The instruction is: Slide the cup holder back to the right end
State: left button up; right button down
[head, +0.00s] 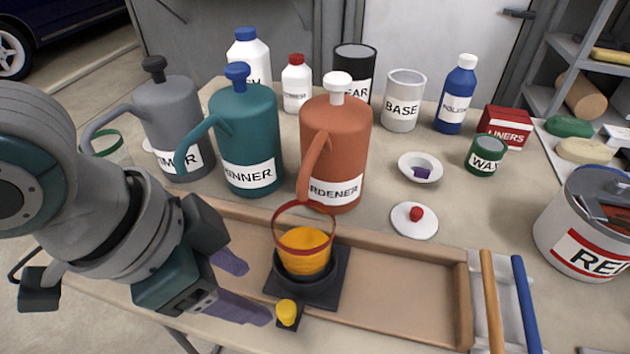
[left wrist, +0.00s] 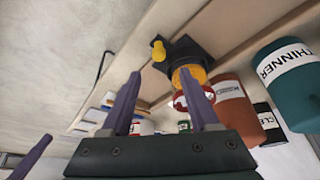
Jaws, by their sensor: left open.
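The cup holder is a dark square block (head: 336,281) with a round black cup and a yellow knob (head: 287,311) at its front. It sits in the left-middle part of a long tan tray (head: 420,257), with bare tray to its right. A yellow-orange insert with a dark red hoop (head: 277,230) stands in the holder. My left gripper (head: 255,291) is open and empty, just left of the holder and knob, apart from them. The left wrist view shows the holder (left wrist: 188,48) and knob (left wrist: 158,50) beyond the open fingers (left wrist: 160,80). A purple finger-like bar at that view's lower left may be my right gripper.
Grey, teal (head: 252,120) and orange (head: 345,130) jugs stand close behind the tray. Orange and blue handles (head: 526,300) lie beyond the right end, near a RED bucket (head: 575,235).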

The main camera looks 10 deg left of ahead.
aim_at(284, 309)
pick_arm(q)
jog(key=b+x, duration=0.2)
jog(key=x, duration=0.6)
jog(key=shift+d+f+b, duration=0.2)
jog(key=shift+f+b, duration=0.1)
jog(key=shift+b, duration=0.05)
grip_shut()
dwell(0.9)
